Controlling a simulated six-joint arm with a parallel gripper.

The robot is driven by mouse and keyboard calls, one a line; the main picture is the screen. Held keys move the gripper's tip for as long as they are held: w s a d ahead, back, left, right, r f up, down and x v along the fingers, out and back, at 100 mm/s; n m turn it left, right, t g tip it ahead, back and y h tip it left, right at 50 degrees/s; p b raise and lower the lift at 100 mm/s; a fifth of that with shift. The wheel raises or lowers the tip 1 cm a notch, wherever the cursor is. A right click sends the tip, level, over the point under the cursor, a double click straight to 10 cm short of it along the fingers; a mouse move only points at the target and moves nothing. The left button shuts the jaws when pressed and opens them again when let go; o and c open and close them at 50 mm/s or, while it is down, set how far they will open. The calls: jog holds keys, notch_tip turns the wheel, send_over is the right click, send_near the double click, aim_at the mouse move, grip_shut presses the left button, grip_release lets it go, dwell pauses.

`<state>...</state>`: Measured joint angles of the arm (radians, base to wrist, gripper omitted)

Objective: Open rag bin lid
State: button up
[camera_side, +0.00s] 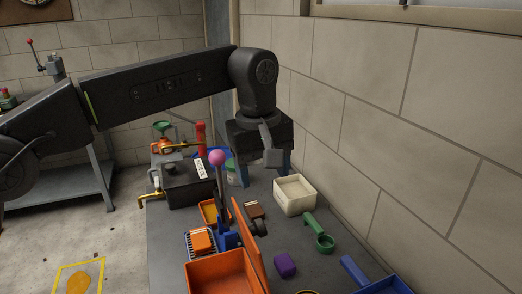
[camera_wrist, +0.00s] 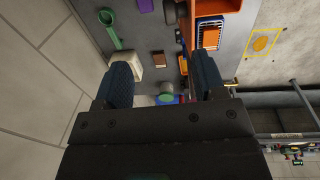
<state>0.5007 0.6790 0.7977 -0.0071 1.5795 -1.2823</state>
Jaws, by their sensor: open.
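An orange open-topped bin (camera_side: 215,268) stands at the front of the bench in the side view, cut off by the lower edge. An orange panel (camera_side: 250,238) stands steeply upright along its right side; it looks like a raised lid, but I cannot tell for sure that this is the rag bin. Part of the orange bin shows at the top of the wrist view (camera_wrist: 224,5). My gripper (camera_side: 264,176) is open and empty, pointing down above the far part of the bench, behind the panel. Its two dark blue fingers show apart in the wrist view (camera_wrist: 164,78).
A cream box (camera_side: 295,194) stands right of my gripper by the wall. A green scoop (camera_side: 318,234), purple block (camera_side: 285,264) and blue dustpan (camera_side: 382,282) lie nearer. A pink-knobbed lever (camera_side: 217,158) rises left of my gripper. A black box (camera_side: 187,182) stands farther left.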

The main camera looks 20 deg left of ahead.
jog(key=shift+s+a+r, duration=0.1)
jog(key=shift+r, duration=0.95)
jog(key=shift+s+r, duration=0.1)
jog(key=shift+r, duration=0.9)
